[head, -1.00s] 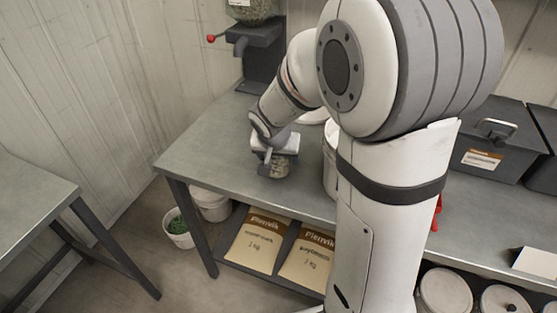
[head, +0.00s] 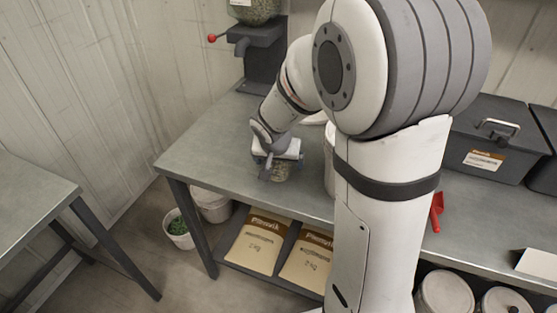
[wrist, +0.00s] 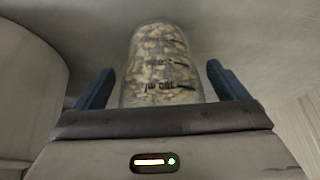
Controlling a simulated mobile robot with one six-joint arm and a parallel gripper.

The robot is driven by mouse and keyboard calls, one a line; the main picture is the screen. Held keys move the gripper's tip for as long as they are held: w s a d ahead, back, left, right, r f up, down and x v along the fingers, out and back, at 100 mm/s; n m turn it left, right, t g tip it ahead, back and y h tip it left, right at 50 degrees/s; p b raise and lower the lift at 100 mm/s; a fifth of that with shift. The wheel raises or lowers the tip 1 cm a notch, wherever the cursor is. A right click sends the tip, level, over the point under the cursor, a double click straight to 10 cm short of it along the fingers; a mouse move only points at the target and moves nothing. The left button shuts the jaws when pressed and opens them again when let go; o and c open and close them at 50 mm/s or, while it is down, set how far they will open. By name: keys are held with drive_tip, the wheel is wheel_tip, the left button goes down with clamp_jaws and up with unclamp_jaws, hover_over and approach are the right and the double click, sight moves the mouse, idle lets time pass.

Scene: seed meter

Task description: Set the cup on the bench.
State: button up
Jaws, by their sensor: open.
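The cup (wrist: 160,65) is clear, has dark measuring marks and is filled with pale seeds. In the wrist view it stands between the two blue fingers of my gripper (wrist: 160,88), with a gap on each side. In the head view the cup (head: 279,172) is at the front part of the grey bench (head: 215,145), just below my gripper (head: 268,167), and appears to rest on the bench top. My gripper is open around the cup. The cup's upper part is hidden by my gripper in the head view.
A seed meter (head: 262,50) with a red-knobbed lever stands at the bench's back left. A white bucket (head: 330,160) is right of the cup, partly behind my arm. A red scoop (head: 437,212) and dark bins (head: 490,140) are further right. Bench top left of the cup is clear.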

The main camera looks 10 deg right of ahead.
drive_tip(key=shift+s+a+r, duration=0.1)
drive_tip(key=shift+r, duration=0.45)
drive_tip(key=p+v, duration=0.1)
drive_tip(key=v, duration=1)
drive_tip(key=s+d+f+n+g+y, duration=0.1)
drive_tip(key=s+n, duration=0.3)
drive_tip(key=s, duration=1.3)
drive_tip(key=shift+d+n+g+y, duration=0.4)
drive_tip(key=shift+d+g+y, duration=0.1)
drive_tip(key=shift+w+f, duration=0.1)
drive_tip(key=shift+r+p, duration=0.4)
drive_tip(key=shift+c, duration=0.2)
